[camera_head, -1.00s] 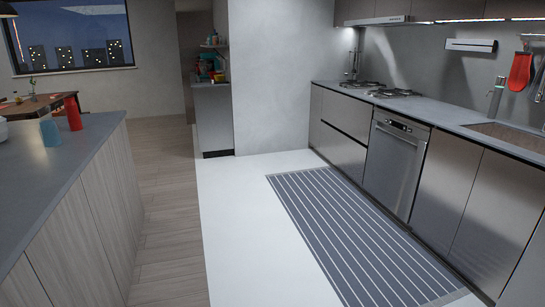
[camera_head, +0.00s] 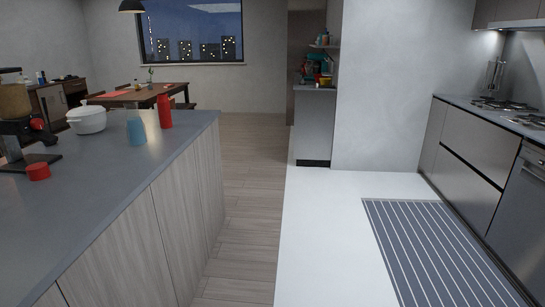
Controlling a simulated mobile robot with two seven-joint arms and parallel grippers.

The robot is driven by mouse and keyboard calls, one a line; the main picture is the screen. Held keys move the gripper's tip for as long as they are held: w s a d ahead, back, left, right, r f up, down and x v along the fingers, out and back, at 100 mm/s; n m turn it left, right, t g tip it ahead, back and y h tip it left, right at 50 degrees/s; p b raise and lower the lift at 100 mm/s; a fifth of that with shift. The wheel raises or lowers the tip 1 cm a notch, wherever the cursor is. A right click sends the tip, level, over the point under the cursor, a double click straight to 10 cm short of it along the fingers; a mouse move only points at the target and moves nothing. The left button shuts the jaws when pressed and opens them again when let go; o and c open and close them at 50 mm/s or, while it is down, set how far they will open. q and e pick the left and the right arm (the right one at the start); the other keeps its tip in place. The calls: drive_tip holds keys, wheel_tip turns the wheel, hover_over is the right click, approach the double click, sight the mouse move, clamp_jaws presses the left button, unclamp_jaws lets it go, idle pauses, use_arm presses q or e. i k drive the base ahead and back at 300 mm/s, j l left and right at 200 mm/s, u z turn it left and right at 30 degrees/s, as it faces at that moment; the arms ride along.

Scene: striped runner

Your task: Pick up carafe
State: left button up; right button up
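No thing here is surely recognisable as the carafe. On the left counter (camera_head: 85,208) stand a light blue vessel (camera_head: 136,128) and a taller red bottle-like vessel (camera_head: 164,111), both upright. A dark appliance (camera_head: 22,140) with a brownish vessel (camera_head: 14,101) on it is cut off at the left edge. A tall clear or metallic item (camera_head: 495,76) stands at the back of the right counter, too small to make out. Neither of my grippers shows in the head view.
A white lidded pot (camera_head: 87,120) and a small red object (camera_head: 38,171) are also on the left counter. A striped runner (camera_head: 440,250) lies before the right cabinets. The floor (camera_head: 320,235) between the counters is clear. A dining table (camera_head: 130,97) stands behind.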

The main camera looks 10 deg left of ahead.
sight(135, 128)
drive_tip(key=i+u, duration=0.1)
drive_tip(key=i, duration=1.25)
drive_tip(key=i+u, duration=0.25)
drive_tip(key=i, duration=0.2)
drive_tip(key=i+l+u, duration=0.25)
drive_tip(key=i, duration=0.2)
drive_tip(key=u, duration=1.5)
